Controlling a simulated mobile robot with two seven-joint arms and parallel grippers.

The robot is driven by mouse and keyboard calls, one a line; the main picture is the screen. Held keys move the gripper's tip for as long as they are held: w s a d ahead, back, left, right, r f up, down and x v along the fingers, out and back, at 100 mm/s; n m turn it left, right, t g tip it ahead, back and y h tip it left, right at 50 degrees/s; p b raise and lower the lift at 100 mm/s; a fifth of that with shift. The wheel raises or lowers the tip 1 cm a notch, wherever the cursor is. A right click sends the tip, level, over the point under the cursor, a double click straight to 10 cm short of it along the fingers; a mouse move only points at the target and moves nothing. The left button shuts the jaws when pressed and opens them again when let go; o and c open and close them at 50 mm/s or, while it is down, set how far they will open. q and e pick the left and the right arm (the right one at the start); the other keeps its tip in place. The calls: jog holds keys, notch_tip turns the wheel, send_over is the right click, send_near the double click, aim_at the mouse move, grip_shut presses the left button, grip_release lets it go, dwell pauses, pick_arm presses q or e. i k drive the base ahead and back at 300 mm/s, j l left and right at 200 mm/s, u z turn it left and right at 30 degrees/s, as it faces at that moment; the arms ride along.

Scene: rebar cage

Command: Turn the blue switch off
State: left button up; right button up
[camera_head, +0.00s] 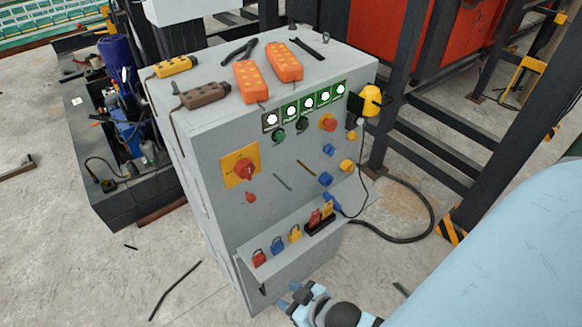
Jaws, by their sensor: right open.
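A grey control cabinet (208,150) stands in the middle of the head view. Its sloped front carries several coloured controls. On the right side of that front are an upper blue control (329,149) and a lower blue control (325,179); I cannot tell which is the blue switch or how either is set. My right gripper (289,295) is open and empty, low in front of the cabinet's lower ledge and apart from the blue controls. My left gripper is not in view.
A red rotary switch (245,171) on a yellow plate is at the panel's left. Coloured padlocks, including a blue one (277,245), stand on the lower ledge. Orange pendants (285,62) lie on top. A black cable (405,238) loops at the right. Dark steel framing stands behind.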

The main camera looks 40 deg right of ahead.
aim_at(329, 149)
jog(key=z, duration=1.5)
jog(key=i+j+u, duration=0.2)
jog(key=u, duration=0.15)
jog(key=i+j+u, duration=0.25)
jog(key=u, duration=0.15)
